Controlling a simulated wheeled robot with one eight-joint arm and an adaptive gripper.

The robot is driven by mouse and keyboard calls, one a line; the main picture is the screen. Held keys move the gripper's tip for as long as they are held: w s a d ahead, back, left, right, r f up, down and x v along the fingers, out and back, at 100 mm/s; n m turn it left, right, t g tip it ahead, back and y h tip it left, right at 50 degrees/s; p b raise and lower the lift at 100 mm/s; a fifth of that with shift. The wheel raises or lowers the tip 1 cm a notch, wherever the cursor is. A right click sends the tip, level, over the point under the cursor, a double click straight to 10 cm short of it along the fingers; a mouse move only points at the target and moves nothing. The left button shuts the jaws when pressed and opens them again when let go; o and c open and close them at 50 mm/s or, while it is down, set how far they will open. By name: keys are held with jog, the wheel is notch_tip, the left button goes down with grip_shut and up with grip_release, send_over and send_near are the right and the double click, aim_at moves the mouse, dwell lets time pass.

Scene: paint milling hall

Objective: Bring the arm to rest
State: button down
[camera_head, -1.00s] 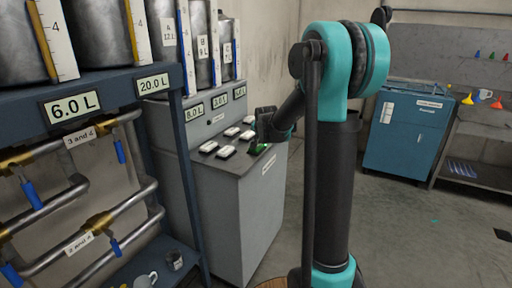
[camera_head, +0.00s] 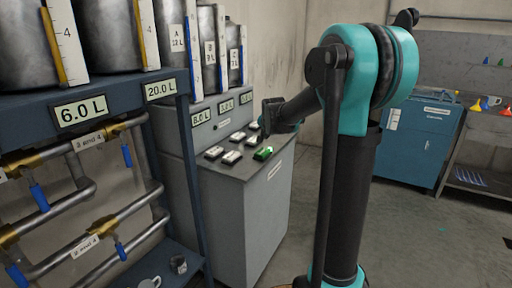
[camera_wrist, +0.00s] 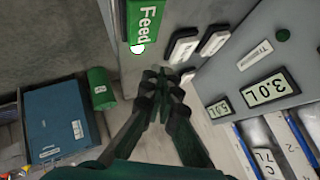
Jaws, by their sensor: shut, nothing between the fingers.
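My arm is teal and black and stands bent in the middle of the head view. My gripper (camera_head: 270,113) is at its end, above the top of the grey console (camera_head: 245,215). In the wrist view my gripper (camera_wrist: 165,85) is shut and empty, its dark fingers close together. A green switch marked "Feed" (camera_wrist: 143,25) lies beyond the fingers, apart from them; in the head view the green switch (camera_head: 264,153) is on the console top, below the gripper.
Several white switches (camera_head: 231,157) sit beside the green one. A rack with metal tanks and pipes (camera_head: 120,85) stands at the left. A blue cabinet (camera_head: 420,145) and a grey bench (camera_head: 482,155) stand at the back right. The floor (camera_head: 430,240) at right is clear.

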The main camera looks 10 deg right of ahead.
jog(key=s+d+f+n+g, duration=0.1)
jog(key=s+f+n, duration=0.2)
jog(key=s, duration=1)
jog(key=s+d+f+n+g, duration=0.1)
jog(key=s+f+n+g, duration=0.1)
jog(key=s+f, duration=0.7)
jog(key=s+d+f+n+g, duration=0.1)
jog(key=s+f+n, duration=0.3)
jog(key=s, duration=1.4)
notch_tip(320, 180, down, 3)
jog(key=shift+r+g, duration=0.1)
jog(key=shift+g, duration=0.4)
